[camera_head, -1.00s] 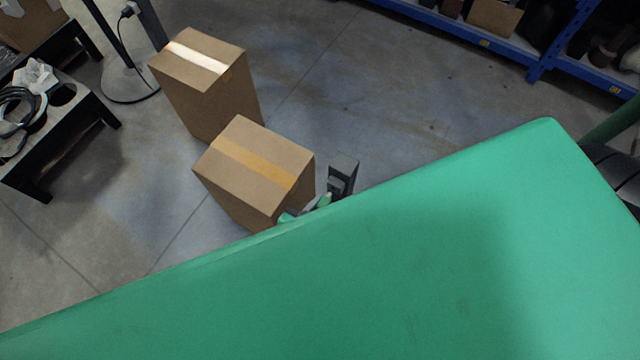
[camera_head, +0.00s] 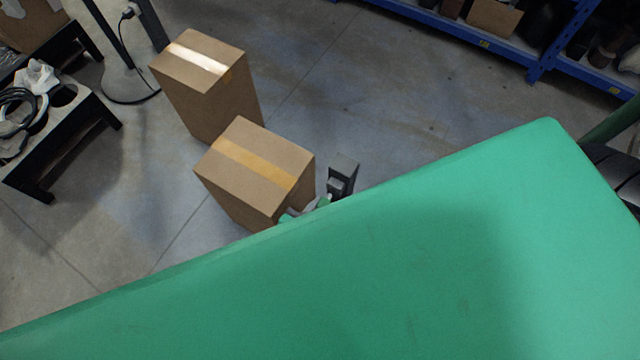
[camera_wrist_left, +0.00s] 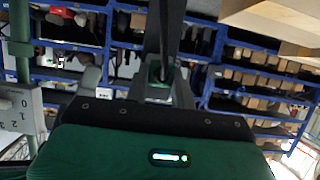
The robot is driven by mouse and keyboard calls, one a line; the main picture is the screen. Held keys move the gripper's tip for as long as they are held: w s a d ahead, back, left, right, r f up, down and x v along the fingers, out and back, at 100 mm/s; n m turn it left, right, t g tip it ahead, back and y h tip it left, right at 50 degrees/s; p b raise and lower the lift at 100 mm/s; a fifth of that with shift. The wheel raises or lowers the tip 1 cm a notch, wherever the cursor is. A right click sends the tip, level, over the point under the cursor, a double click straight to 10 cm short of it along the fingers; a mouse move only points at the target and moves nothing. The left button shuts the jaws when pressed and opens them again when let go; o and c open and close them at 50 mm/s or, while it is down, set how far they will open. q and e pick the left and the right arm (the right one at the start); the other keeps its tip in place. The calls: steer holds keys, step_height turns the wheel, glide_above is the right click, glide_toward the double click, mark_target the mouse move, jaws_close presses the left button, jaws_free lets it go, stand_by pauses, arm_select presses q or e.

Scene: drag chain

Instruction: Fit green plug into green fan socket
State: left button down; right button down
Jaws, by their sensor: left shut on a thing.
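My left gripper (camera_head: 341,177) shows as a dark grey part just past the edge of a large green surface in the head view; its lower part is hidden. Small light green pieces (camera_head: 323,202) show beside it, partly covered. In the left wrist view the dark fingers (camera_wrist_left: 163,60) are shut on a small dark green piece, which looks like the green plug (camera_wrist_left: 157,74). A grey panel numbered 0 to 3 (camera_wrist_left: 18,112) beside a green pole (camera_wrist_left: 20,45) looks like part of a fan. I cannot make out the green socket. My right gripper is not in view.
The large green surface (camera_head: 400,270) fills the lower head view. Two taped cardboard boxes, one nearer (camera_head: 240,180) and one farther (camera_head: 205,95), stand on the floor. A black table (camera_head: 75,140) is at left, blue shelving (camera_head: 535,70) at upper right. Floor between is clear.

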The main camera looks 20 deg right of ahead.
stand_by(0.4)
arm_select(q)
steer(key=shift+p, duration=0.35)
steer(key=shift+w+d, duration=0.85)
steer(key=shift+d, duration=0.3)
steer(key=c, duration=1.1)
jaws_free()
steer(key=p+v, duration=0.1)
steer(key=v, duration=1.2)
steer(key=shift+s+a+r, duration=0.15)
steer(key=shift+a+r, duration=0.05)
steer(key=shift+a, duration=0.1)
